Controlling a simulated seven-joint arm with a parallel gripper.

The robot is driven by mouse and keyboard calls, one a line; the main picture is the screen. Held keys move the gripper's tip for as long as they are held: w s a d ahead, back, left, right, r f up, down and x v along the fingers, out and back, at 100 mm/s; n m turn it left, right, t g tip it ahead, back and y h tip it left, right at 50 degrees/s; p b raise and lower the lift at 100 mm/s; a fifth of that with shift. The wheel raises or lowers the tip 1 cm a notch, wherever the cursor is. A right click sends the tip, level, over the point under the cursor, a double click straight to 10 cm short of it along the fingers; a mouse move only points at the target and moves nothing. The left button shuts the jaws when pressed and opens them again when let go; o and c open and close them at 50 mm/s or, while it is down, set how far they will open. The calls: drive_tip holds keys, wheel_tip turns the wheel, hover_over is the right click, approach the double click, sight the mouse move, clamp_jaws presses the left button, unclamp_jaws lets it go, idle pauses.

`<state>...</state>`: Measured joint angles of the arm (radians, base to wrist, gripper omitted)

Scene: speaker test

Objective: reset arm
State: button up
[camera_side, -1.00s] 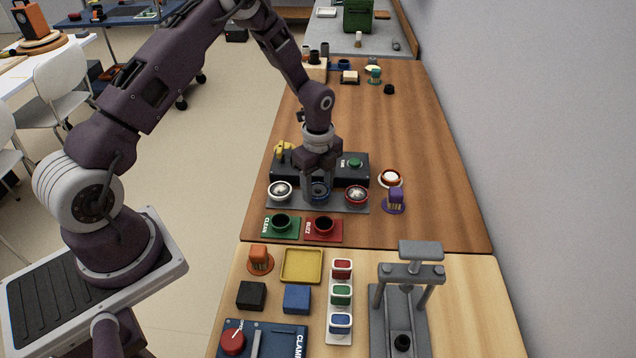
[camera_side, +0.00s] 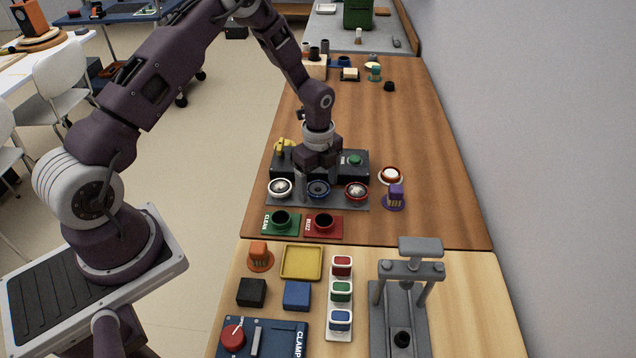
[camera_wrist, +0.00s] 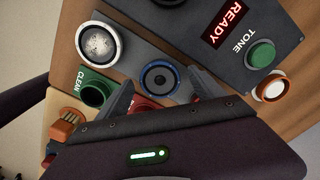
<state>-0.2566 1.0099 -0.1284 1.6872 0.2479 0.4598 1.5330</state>
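My gripper (camera_side: 318,183) is open, its fingers spread above and to either side of the blue-rimmed speaker (camera_side: 319,189). That speaker sits in the middle of the grey tray (camera_side: 290,204). In the wrist view it (camera_wrist: 160,78) shows between the open fingers (camera_wrist: 163,93), with nothing held. A white-rimmed speaker (camera_side: 280,188) is at the tray's left and a red-rimmed speaker (camera_side: 356,191) at its right. The black tester (camera_side: 362,175) stands behind the tray, partly hidden by my gripper. In the wrist view its display (camera_wrist: 226,22) reads READY beside a green TONE button (camera_wrist: 260,54).
A green CLEAN holder (camera_side: 281,220) and a red BUZZ holder (camera_side: 323,223) lie in front of the tray. A white-and-orange button (camera_side: 390,175) and a purple piece (camera_side: 396,195) are to the right. A grey press (camera_side: 405,290) stands nearer. The brown tabletop beyond the tester is largely clear.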

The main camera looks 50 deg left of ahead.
drive_tip(key=shift+r, duration=3.75)
drive_tip(key=shift+r, duration=0.1)
drive_tip(key=s+d+r+n+t, duration=0.1)
drive_tip(key=s+r+n, duration=0.15)
drive_tip(key=r, duration=0.35)
drive_tip(key=s+d+r+n+y, duration=0.1)
drive_tip(key=s+r+n, duration=0.15)
drive_tip(key=r, duration=0.35)
drive_tip(key=s+d+r+n+t, duration=0.1)
drive_tip(key=s+r+n, duration=0.15)
drive_tip(key=r, duration=0.35)
drive_tip(key=s+d+r+n+t, duration=0.1)
drive_tip(key=s+n, duration=0.4)
drive_tip(key=s, duration=0.5)
drive_tip(key=s+d+r+n+t+h, duration=0.1)
drive_tip(key=s+r+n, duration=0.4)
drive_tip(key=s, duration=0.5)
drive_tip(key=shift+d+r+t, duration=0.4)
drive_tip(key=shift+d+t, duration=0.4)
drive_tip(key=shift+d, duration=0.45)
drive_tip(key=shift+n, duration=0.25)
